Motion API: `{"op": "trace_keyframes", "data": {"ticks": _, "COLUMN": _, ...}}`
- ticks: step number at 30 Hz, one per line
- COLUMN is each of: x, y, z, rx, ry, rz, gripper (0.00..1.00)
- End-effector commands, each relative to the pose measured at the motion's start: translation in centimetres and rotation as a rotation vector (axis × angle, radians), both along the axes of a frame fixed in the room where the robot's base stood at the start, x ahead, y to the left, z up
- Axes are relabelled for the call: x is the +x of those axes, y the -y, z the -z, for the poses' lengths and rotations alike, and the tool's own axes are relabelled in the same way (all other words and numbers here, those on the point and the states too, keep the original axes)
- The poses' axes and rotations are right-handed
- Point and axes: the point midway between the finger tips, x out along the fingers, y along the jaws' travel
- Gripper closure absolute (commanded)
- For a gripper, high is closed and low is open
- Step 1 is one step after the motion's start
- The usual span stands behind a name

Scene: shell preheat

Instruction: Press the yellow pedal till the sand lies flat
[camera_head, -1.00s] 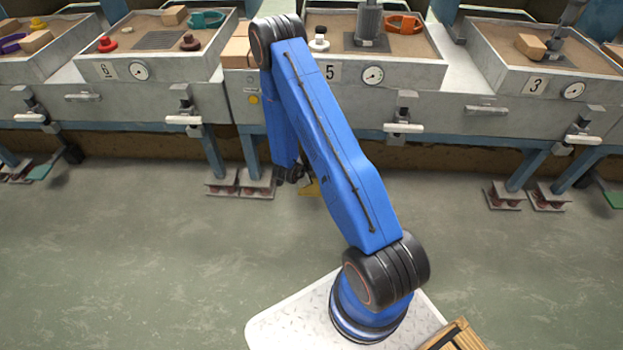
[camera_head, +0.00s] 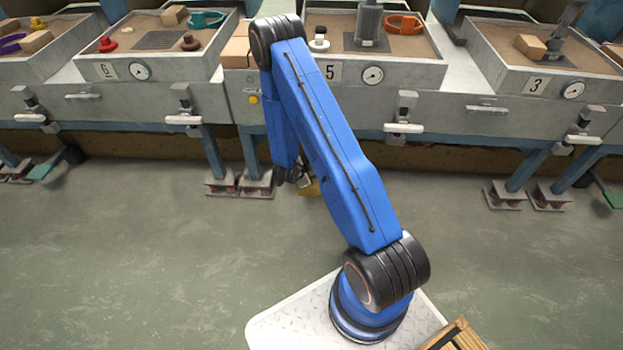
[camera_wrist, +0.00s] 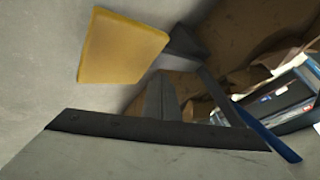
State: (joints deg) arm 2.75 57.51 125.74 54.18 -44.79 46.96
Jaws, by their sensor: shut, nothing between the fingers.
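The yellow pedal (camera_head: 312,188) shows as a small patch low under the bench, mostly hidden behind my blue arm. In the wrist view the yellow pedal (camera_wrist: 120,48) is a flat plate at upper left. My gripper (camera_wrist: 160,76) shows there as two dark grey fingers held together and empty, below and right of the pedal; a gap shows between them in the picture, though depth is hard to judge. In the head view my gripper is largely hidden behind the arm. The sand (camera_head: 402,48) lies in the tray marked 5, around a grey block; its fine surface is too small to judge.
Trays marked 6 (camera_head: 105,71) and 3 (camera_head: 535,85) stand either side. White-handled valves (camera_head: 404,128) stick out of the bench front. Bench legs with spring feet (camera_head: 257,183) stand left of my arm. The floor in front is clear.

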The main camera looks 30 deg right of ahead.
Motion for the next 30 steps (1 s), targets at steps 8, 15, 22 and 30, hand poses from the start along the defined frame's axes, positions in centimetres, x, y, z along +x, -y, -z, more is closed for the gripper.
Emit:
{"op": "trace_keyframes", "data": {"ticks": 8, "x": -0.03, "y": -0.03, "z": 0.68, "rx": 0.000, "ry": 0.000, "rz": 0.000, "gripper": 1.00}}
{"op": "trace_keyframes", "data": {"ticks": 15, "x": -0.02, "y": -0.02, "z": 0.68, "rx": 0.000, "ry": 0.000, "rz": 0.000, "gripper": 1.00}}
{"op": "trace_keyframes", "data": {"ticks": 22, "x": -0.04, "y": -0.03, "z": 0.85, "rx": 0.000, "ry": 0.000, "rz": 0.000, "gripper": 1.00}}
{"op": "trace_keyframes", "data": {"ticks": 30, "x": -0.05, "y": -0.04, "z": 1.12, "rx": 0.000, "ry": 0.000, "rz": 0.000, "gripper": 1.00}}
